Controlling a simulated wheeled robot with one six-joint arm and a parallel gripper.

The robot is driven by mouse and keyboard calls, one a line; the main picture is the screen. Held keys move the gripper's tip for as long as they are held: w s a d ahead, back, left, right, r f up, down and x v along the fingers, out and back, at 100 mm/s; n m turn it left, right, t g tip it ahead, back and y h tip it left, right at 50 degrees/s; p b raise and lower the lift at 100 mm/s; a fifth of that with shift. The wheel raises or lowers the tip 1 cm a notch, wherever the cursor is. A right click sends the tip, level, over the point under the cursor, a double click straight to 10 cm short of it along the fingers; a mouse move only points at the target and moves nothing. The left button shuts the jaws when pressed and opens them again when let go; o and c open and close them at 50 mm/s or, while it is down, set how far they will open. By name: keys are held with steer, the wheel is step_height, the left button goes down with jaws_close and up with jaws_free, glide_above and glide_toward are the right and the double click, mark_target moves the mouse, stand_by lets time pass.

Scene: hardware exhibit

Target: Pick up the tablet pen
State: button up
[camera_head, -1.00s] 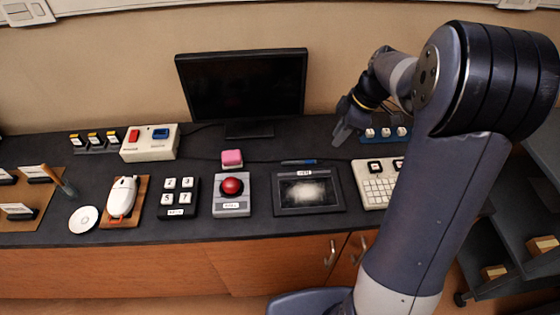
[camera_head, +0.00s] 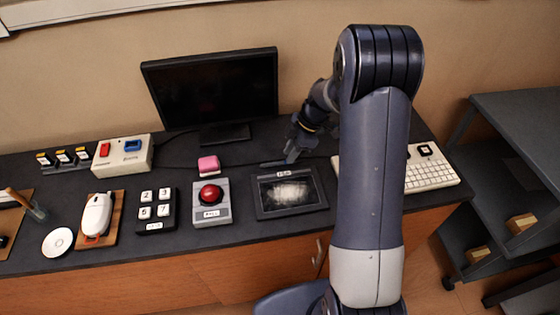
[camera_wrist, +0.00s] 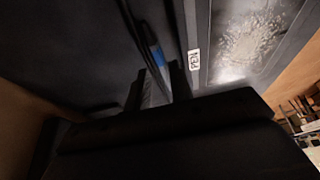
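The tablet pen is a thin dark stick with a blue band. In the wrist view the pen (camera_wrist: 157,55) runs down toward the space between my two fingertips. In the head view the pen (camera_head: 270,163) lies on the dark counter behind the tablet's top edge, its right end partly hidden by my gripper (camera_head: 292,154). The wrist view shows my gripper (camera_wrist: 157,88) open, with a finger on each side of the pen's line; I cannot tell whether they touch it. The tablet (camera_head: 262,207), with a pale screen patch and a PEN label, also shows in the wrist view (camera_wrist: 205,35).
A red button box (camera_head: 211,213), a pink block (camera_head: 209,164) and a monitor (camera_head: 210,90) stand left of my gripper. A white keyboard (camera_head: 430,170) lies to the right, partly behind my arm. A dark shelf cart (camera_head: 520,115) stands beyond the counter's right end.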

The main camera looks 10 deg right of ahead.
mark_target(294, 162)
steer(key=shift+x, duration=1.1)
jaws_close()
steer(key=shift+r, duration=0.15)
